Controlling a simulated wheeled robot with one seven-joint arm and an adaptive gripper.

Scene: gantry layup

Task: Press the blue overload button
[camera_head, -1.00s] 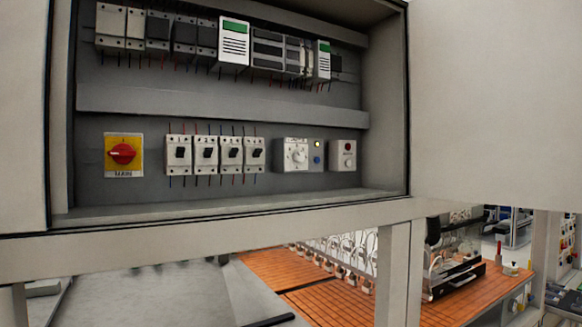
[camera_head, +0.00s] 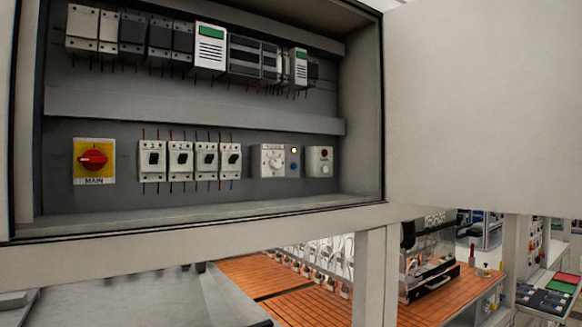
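The small blue overload button (camera_head: 294,166) sits on the right part of a light grey overload module (camera_head: 267,170), in the lower row of the open electrical cabinet (camera_head: 200,104). A lit yellowish lamp (camera_head: 294,150) is just above the button, and a round white dial (camera_head: 272,161) is to its left. My gripper does not show in the head view, and nothing covers the button.
Left of the module are several white breakers (camera_head: 180,160) and a red rotary MAIN switch (camera_head: 94,160) on a yellow plate. A grey box with a dark red button (camera_head: 319,161) is to the right. The open cabinet door (camera_head: 480,105) extends rightward. Orange-topped benches (camera_head: 290,300) stand behind.

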